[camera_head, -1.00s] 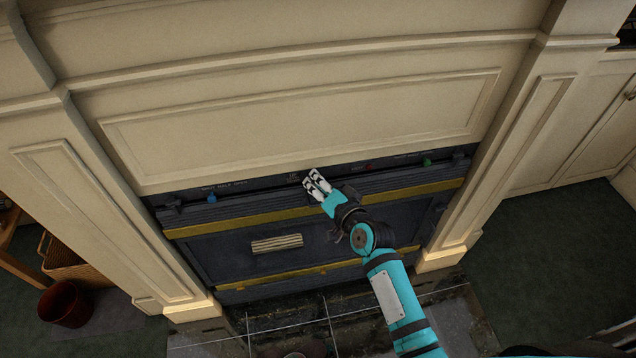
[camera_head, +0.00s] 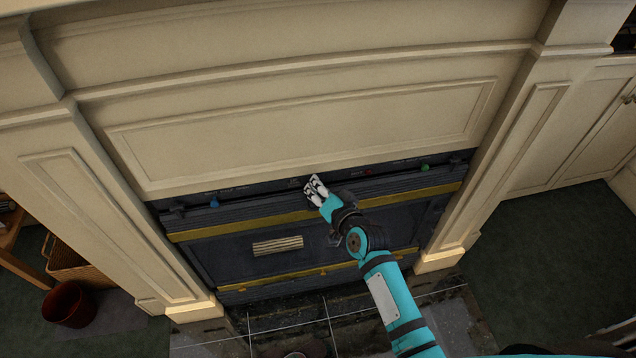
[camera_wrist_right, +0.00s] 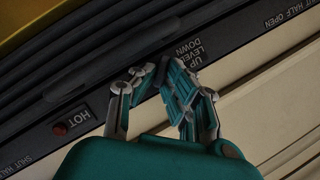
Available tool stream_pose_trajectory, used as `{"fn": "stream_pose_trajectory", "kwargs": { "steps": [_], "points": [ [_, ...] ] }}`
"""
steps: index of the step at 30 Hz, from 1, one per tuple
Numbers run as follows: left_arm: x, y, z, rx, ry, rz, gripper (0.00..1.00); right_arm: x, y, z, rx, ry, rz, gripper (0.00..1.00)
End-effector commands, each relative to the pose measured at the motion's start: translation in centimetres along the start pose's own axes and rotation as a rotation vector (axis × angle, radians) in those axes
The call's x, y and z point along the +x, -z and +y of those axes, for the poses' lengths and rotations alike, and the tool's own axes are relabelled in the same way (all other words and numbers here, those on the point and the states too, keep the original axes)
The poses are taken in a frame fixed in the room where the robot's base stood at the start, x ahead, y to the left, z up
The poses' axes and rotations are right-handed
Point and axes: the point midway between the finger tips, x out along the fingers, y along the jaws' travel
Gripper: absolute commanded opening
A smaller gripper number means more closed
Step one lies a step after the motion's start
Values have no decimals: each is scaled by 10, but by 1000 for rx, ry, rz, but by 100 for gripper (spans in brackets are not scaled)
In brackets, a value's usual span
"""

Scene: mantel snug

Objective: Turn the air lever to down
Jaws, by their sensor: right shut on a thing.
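My right gripper (camera_head: 313,182) is at the dark control strip along the top of the stove front, just under the cream mantel. In the right wrist view my right gripper (camera_wrist_right: 152,78) has its fingers close together right beside the label "UP LEVER DOWN" (camera_wrist_right: 189,52). It is shut on the air lever, which the fingers almost wholly hide. I cannot tell the lever's angle. My left gripper is not in view.
A blue knob (camera_head: 214,202) sits left on the strip, a green knob (camera_head: 424,167) right. A red button (camera_wrist_right: 61,129) is marked HOT. The mantel panel (camera_head: 300,125) overhangs closely; a yellow rail (camera_head: 240,223) runs below.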

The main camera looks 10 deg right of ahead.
Motion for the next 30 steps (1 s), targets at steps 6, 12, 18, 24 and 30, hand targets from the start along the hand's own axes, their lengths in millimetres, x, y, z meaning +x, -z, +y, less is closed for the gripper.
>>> {"fn": "stream_pose_trajectory", "kwargs": {
  "steps": [6, 12, 18, 24, 30],
  "points": [
    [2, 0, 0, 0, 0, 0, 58, 0, -1, 1, -4, 0, 0, 13],
    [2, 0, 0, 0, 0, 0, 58, 0, -1, 1, -3, 1, 0, 19],
    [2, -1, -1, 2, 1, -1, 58, -5, -1, 1, -2, 0, 0, 19],
    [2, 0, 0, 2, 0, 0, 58, -38, -2, 2, -3, -1, -1, 19],
    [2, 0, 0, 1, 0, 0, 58, -82, -2, 2, -4, -2, -2, 19]
  ]
}}
